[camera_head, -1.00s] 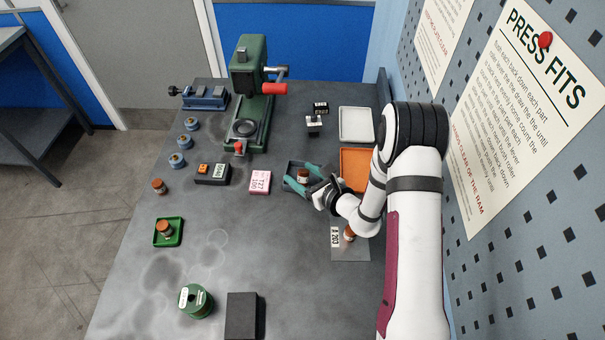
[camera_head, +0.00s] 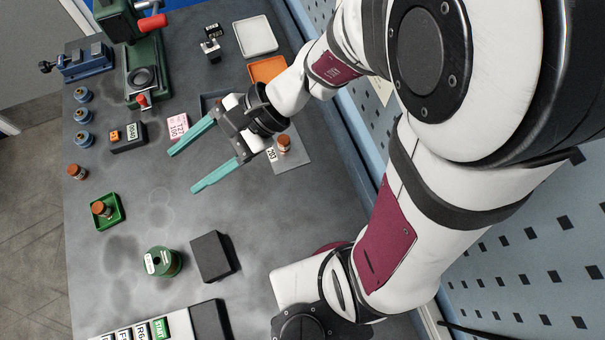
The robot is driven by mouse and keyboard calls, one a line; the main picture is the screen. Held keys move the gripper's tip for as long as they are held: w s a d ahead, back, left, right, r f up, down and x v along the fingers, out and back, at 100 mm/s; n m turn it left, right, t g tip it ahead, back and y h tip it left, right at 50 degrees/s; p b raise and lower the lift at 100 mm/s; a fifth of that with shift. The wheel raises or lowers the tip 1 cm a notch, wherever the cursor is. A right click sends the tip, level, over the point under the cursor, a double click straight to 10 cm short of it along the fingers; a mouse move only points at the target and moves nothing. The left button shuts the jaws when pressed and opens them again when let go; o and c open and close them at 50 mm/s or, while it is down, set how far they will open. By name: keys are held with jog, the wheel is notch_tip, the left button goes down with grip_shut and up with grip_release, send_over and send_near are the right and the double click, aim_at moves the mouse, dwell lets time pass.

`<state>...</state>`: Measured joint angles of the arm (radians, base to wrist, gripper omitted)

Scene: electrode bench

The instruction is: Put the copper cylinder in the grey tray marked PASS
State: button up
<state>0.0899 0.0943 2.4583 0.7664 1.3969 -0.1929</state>
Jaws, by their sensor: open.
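My gripper (camera_head: 181,171) is open, its two teal fingers spread above the bench with nothing between them. A dark grey tray (camera_head: 207,99) is mostly hidden behind the gripper body; no PASS marking is readable and its inside is hidden. Several similar copper-topped cylinders are in view. One copper cylinder (camera_head: 284,144) stands on a grey plate (camera_head: 295,163), right of the gripper. Another copper cylinder (camera_head: 103,209) stands in a green tray (camera_head: 116,218). A third copper cylinder (camera_head: 77,171) stands on the bare bench at the left.
An orange tray (camera_head: 266,69) and a pale tray (camera_head: 256,36) lie at the back right. A green press (camera_head: 141,62) stands at the back left. A pink note (camera_head: 178,124), a green spool (camera_head: 162,262) and a black block (camera_head: 213,256) are nearby. The centre-left bench is clear.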

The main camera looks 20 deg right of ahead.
jog(key=s+d+n+h, duration=0.7)
jog(key=s+d+h, duration=0.3)
jog(key=d, duration=0.3)
jog(key=shift+s+d+f, duration=0.25)
jog(key=shift+s+d, duration=0.05)
jog(key=shift+d, duration=0.05)
